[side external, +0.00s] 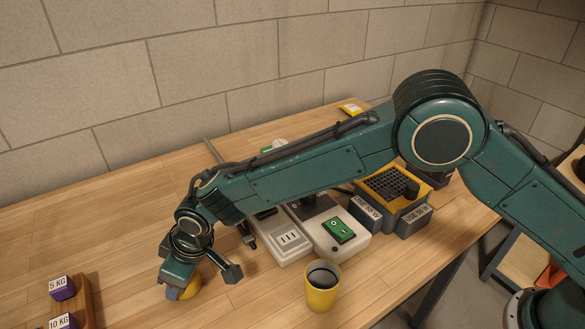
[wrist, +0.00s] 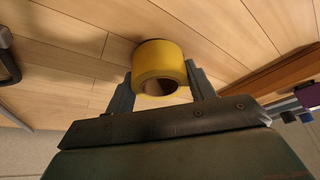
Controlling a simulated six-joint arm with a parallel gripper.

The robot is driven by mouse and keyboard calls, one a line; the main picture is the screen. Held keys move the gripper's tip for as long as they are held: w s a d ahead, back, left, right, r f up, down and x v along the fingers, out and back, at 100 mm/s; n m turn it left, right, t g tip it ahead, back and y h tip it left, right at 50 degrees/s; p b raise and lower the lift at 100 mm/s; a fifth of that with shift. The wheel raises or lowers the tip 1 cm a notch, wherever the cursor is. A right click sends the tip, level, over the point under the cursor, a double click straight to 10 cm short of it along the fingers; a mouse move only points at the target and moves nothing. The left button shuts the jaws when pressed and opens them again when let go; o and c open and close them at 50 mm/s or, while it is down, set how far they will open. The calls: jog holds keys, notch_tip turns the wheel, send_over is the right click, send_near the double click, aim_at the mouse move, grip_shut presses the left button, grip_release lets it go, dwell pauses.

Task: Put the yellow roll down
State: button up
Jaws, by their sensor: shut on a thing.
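The yellow roll (wrist: 160,62) is between the two fingers of my gripper (wrist: 160,88) in the wrist view, with its dark round hole facing the camera. My gripper is shut on it. In the side external view the yellow roll (side external: 190,289) shows only in part below my gripper (side external: 181,284), at the front left of the wooden table (side external: 120,240). The gripper hides much of the roll there. The roll is close to the table top; I cannot tell whether it touches.
A yellow cup (side external: 321,289) with a dark inside stands right of my gripper. Purple weights (side external: 62,288) on a wooden block are at the left front. A white box with a green switch (side external: 338,231) and a yellow-topped unit (side external: 395,187) stand behind.

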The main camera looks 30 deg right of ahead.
jog(key=shift+f, duration=0.1)
jog(key=o, duration=1)
jog(key=v, duration=1.2)
